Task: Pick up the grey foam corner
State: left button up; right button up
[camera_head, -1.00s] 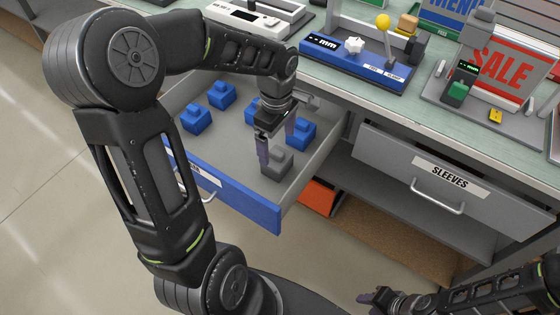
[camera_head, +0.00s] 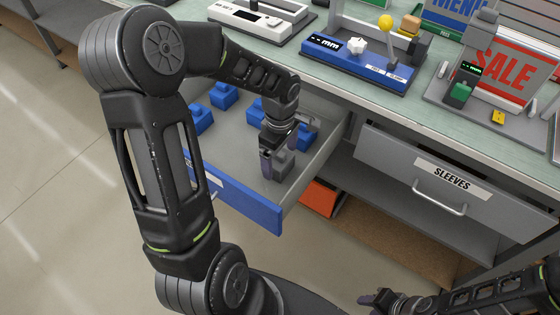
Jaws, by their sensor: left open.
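The grey foam corner (camera_head: 284,163) sits in the open blue-fronted drawer (camera_head: 240,201), toward its front right. It is a small dark grey block with a raised knob, partly hidden by my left gripper. My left gripper (camera_head: 272,160) reaches down into the drawer with open fingers at the grey foam corner. I cannot tell whether the fingers touch it. My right gripper (camera_head: 378,300) is low at the bottom right, away from the drawer; its finger opening is not clear.
Several blue foam corners (camera_head: 223,95) lie in the drawer behind and left of the grey one. The closed SLEEVES drawer (camera_head: 430,185) is to the right. An orange box (camera_head: 320,198) is on the shelf below. The counter (camera_head: 330,84) holds devices and signs.

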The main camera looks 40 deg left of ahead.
pick_arm(q)
jog(key=shift+f, duration=0.8)
jog(key=c, duration=1.4)
